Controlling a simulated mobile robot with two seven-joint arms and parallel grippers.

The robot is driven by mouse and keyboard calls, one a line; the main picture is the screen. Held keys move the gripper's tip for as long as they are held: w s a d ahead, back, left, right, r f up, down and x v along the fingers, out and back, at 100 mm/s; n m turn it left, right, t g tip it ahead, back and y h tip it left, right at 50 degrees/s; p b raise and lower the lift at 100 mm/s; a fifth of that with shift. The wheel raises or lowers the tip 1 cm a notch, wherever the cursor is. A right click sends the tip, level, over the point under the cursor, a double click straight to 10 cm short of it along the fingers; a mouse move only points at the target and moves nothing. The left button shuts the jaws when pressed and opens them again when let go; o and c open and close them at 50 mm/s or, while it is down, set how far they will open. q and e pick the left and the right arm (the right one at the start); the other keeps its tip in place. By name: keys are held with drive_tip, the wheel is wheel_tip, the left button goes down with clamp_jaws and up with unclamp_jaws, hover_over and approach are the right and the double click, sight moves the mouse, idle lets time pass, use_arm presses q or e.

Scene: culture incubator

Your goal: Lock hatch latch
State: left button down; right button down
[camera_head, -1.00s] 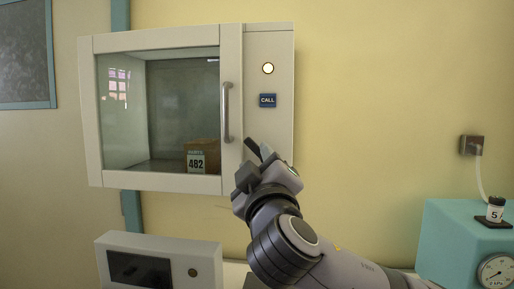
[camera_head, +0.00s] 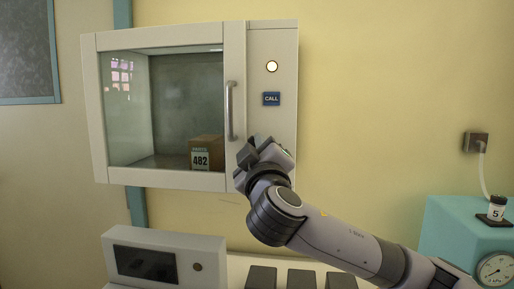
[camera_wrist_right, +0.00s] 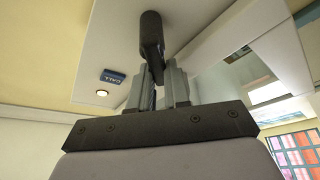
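The hatch (camera_head: 160,177) is a pale framed glass door on the wall cabinet. It looks closed, with a vertical grey handle (camera_head: 230,110) at its right edge. My right gripper (camera_head: 256,141) is at the lower part of the panel right of the handle. In the right wrist view, a dark rounded lever (camera_wrist_right: 151,35), which looks like the latch, reaches down to the fingertips. The two fingers (camera_wrist_right: 160,75) stand close together with a narrow gap at its end. I cannot tell whether they grip it. In the head view the gripper hides the latch. My left gripper is out of view.
A lit round lamp (camera_head: 272,66) and a blue CALL sign (camera_head: 271,98) are on the panel above my gripper. A box marked 482 (camera_head: 206,149) stands inside the cabinet. A pale console (camera_head: 215,245) is below, and a teal unit with a gauge (camera_head: 450,225) is at right.

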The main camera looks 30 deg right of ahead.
drive_tip(key=shift+n, duration=0.4)
drive_tip(key=shift+w+a+f+n+g+y, duration=0.1)
drive_tip(key=shift+f+n+g+y, duration=0.3)
drive_tip(key=shift+n, duration=1.05)
drive_tip(key=shift+w+a+f+n+g+y, duration=0.1)
drive_tip(key=shift+f+n+g+y, duration=0.3)
drive_tip(key=shift+n, duration=1.1)
drive_tip(key=shift+w+a+f+n+g+y, duration=0.1)
drive_tip(key=shift+f+n+g+y, duration=0.3)
drive_tip(key=shift+n, duration=1.05)
drive_tip(key=shift+r, duration=0.15)
drive_tip(key=c, duration=1.1)
unclamp_jaws()
